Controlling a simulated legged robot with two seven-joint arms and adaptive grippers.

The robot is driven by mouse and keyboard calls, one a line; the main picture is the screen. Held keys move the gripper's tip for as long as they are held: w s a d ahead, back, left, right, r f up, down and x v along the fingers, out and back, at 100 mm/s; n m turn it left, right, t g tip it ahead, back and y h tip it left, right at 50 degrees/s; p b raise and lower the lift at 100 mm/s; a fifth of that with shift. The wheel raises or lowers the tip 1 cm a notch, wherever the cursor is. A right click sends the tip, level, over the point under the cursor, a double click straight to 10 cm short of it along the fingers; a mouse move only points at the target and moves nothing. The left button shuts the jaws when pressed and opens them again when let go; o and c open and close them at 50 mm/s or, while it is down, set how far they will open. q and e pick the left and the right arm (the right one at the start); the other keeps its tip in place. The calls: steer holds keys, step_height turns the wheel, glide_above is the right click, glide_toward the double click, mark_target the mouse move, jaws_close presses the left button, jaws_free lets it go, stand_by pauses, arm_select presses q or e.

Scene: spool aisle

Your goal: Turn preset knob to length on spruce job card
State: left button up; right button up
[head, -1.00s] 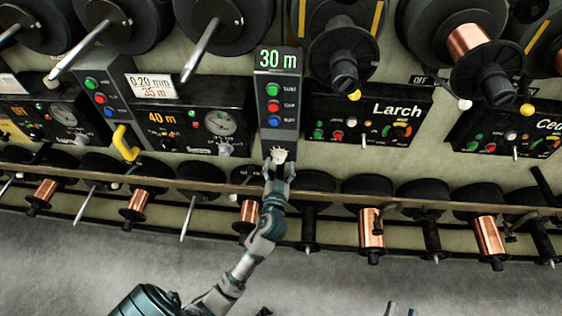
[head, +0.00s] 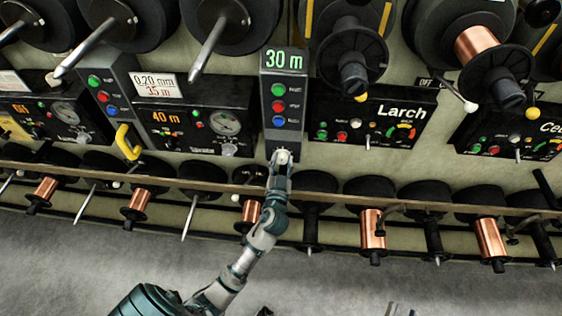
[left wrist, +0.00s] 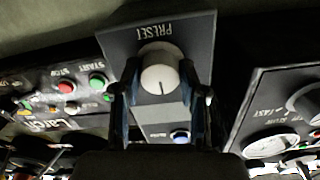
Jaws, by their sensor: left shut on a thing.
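The white preset knob (left wrist: 160,70) sits on a grey panel marked PRESET in the left wrist view. Its dark pointer line runs toward the bottom of that picture. My left gripper (head: 281,157) is shut on the knob, one finger on each side; its fingers also show in the left wrist view (left wrist: 159,92). The display (head: 284,59) above reads 30 m in green. A job card (head: 155,86) to its left reads 0.20 mm, 35 m. Grey tips at the bottom edge seem to be my right gripper (head: 402,309).
Green, red and blue buttons (head: 279,106) sit on the panel just above the knob. A rail (head: 330,197) with several spools runs below it. The Larch box (head: 372,120) is to the right; a yellow handle (head: 126,143) is to the left.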

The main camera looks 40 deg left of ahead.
arm_select(q)
steer(key=shift+m, duration=0.3)
steer(key=m+p, duration=0.3)
steer(key=m, duration=0.1)
steer(key=shift+f+m, duration=0.15)
steer(key=shift+m, duration=0.45)
arm_select(e)
step_height(320, 180, down, 8)
steer(key=s+d+g+h, duration=0.1)
steer(key=g, duration=0.5)
steer(key=shift+s+d+h, duration=0.15)
steer(key=shift+d+h, duration=0.2)
steer(key=shift+h, duration=0.05)
steer(key=shift+f, duration=0.1)
arm_select(q)
steer(key=o, duration=1)
steer(key=shift+o, duration=0.7)
steer(key=shift+w+f, duration=0.1)
steer(key=shift+w, duration=0.1)
steer(key=shift+a, duration=0.1)
arm_select(e)
steer(key=shift+a+g, duration=0.1)
steer(key=shift+g, duration=0.2)
arm_select(q)
steer(key=shift+s, duration=0.1)
